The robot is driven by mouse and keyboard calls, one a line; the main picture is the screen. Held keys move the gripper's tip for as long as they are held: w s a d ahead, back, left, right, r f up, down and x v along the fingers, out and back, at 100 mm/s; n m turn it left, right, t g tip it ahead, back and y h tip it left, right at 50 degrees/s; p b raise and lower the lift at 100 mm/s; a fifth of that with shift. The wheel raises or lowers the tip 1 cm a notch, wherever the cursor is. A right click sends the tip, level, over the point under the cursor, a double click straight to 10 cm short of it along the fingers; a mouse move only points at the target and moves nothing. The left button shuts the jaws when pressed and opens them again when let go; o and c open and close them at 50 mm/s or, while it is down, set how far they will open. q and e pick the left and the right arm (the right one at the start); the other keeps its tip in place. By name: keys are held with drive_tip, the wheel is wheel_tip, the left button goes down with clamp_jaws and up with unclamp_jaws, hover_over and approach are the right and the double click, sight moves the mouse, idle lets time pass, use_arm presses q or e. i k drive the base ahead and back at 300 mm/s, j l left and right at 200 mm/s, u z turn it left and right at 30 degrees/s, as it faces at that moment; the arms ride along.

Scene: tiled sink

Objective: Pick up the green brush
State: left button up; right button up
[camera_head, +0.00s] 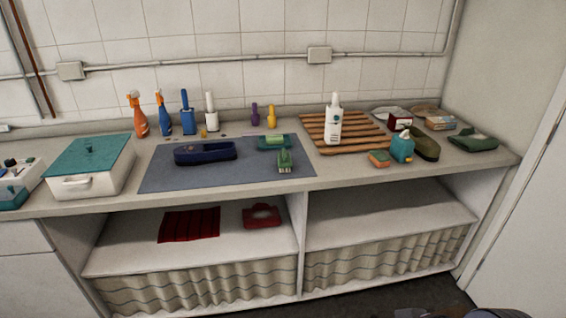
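A small green object that looks like the green brush (285,158) stands or lies near the front right part of the grey-blue mat (165,180) on the counter. Its lower part is pale. Just behind it is another green item (270,142), with a lighter green top; the two are close together, and I cannot tell if they touch. Neither of my grippers shows in the head view.
A dark blue tray (205,152) lies left of the brush. A white bottle (333,122) stands on a wooden slatted rack (352,148) to the right. Spray bottles (137,115) line the back. A white box with a teal lid (88,152) is at left. The mat's front is clear.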

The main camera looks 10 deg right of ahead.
sight(284, 160)
drive_tip(key=i+j, duration=0.2)
drive_tip(key=i, duration=0.25)
drive_tip(key=i+j, duration=0.15)
drive_tip(key=i, duration=0.25)
drive_tip(key=i+j+z, duration=0.1)
drive_tip(key=i, duration=0.35)
drive_tip(key=i+j, duration=0.3)
drive_tip(key=i+z, duration=0.05)
drive_tip(key=i, duration=0.05)
